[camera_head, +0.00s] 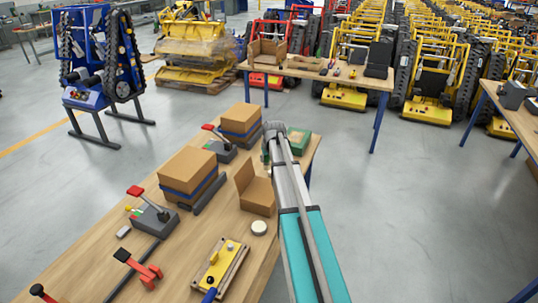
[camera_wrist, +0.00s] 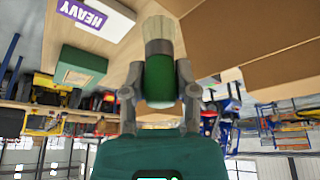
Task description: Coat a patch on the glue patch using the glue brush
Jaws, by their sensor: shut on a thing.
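My gripper (camera_wrist: 160,92) is shut on the glue brush (camera_wrist: 158,75), which has a green handle and pale bristles pointing to the top of the wrist view. In the head view my gripper (camera_head: 268,148) is over the far right part of the wooden workbench (camera_head: 120,220), with a little of the brush's green beside it. The bristles show against the bench top in the wrist view, and I cannot tell how high they are above it. I cannot make out the glue patch for certain in either view.
A green box (camera_head: 299,141) stands just right of my gripper; it also shows in the wrist view (camera_wrist: 80,68), near a white piece with a purple HEAVY label (camera_wrist: 84,12). An open carton (camera_head: 257,194) and closed cartons (camera_head: 188,175) stand close by. Clamps and tools lie nearer.

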